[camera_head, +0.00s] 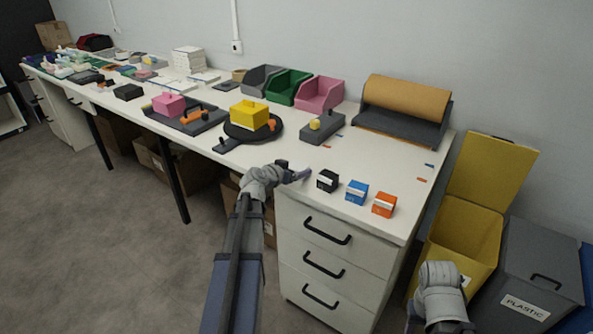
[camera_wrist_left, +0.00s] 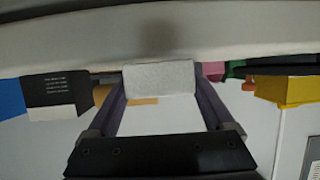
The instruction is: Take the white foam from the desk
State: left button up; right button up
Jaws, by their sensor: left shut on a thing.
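The white foam (camera_wrist_left: 160,78) is a small pale block between the fingers of my left gripper in the left wrist view. My left gripper (camera_head: 302,175) is at the front edge of the white desk (camera_head: 290,160), left of the black box, and its fingers (camera_wrist_left: 164,95) are shut on the foam. In the head view the foam is not clearly made out, hidden by or merging with the gripper and the white desk top. I cannot tell whether the foam touches the desk. My right arm shows at the bottom right of the head view; its fingertips cannot be made out.
Black (camera_head: 327,181), blue (camera_head: 357,192) and orange (camera_head: 384,204) boxes stand right of my left gripper. A yellow block (camera_head: 249,114) on a dark round base stands behind it. A paper roll (camera_head: 406,103) stands at the back. Yellow (camera_head: 462,238) and grey (camera_head: 541,262) bins stand at right.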

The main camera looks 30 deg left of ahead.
aim_at(295, 166)
pick_arm(q)
jog(key=shift+r, duration=0.1)
notch_tip(295, 166, up, 10)
jog(key=p, duration=1)
